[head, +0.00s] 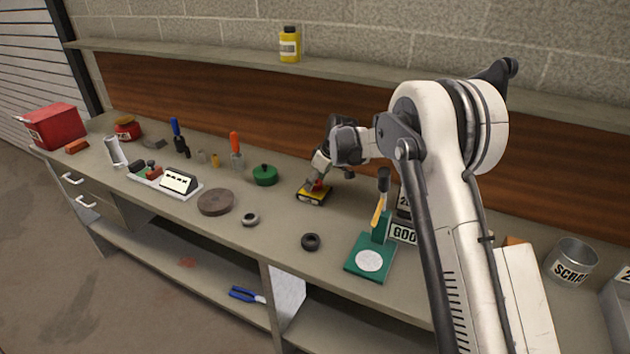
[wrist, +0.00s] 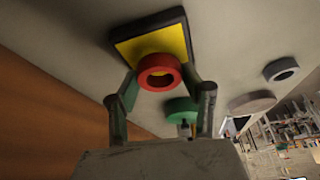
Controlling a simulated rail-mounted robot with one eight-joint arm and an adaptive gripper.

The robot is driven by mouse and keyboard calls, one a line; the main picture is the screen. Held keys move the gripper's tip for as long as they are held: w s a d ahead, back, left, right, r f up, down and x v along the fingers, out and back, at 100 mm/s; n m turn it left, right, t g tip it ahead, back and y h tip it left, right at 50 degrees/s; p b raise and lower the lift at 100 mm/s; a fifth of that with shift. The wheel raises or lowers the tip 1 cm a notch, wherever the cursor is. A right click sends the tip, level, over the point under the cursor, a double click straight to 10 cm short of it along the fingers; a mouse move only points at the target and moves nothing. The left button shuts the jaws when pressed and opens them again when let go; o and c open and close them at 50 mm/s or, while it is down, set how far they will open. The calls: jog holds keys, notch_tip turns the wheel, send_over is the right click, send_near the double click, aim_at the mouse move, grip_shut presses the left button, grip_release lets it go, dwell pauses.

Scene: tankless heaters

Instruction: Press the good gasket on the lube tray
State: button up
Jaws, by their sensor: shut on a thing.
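A red ring gasket (wrist: 160,72) is between the two fingers of my gripper (wrist: 161,84) in the wrist view. In the head view the red gasket (head: 318,186) shows just under my gripper (head: 322,178). The lube tray (head: 312,198), a yellow pad with a black rim, lies on the bench directly below. The tray (wrist: 124,52) also fills the space behind the gasket in the wrist view. My gripper is shut on the gasket, which is at or very close to the yellow pad; I cannot tell whether they touch.
A black ring (head: 311,241) and a grey ring (head: 250,219) lie on the bench in front. A green press stand (head: 370,260) with a white disc is at right. The bench just before the tray is clear.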

jog(key=shift+f+b, duration=0.6)
jog(key=shift+b, duration=0.15)
dwell(2.8)
jog(key=shift+r, duration=0.15)
jog(key=shift+r+p, duration=1.05)
jog(key=shift+r, duration=2.4)
jog(key=shift+f, duration=0.1)
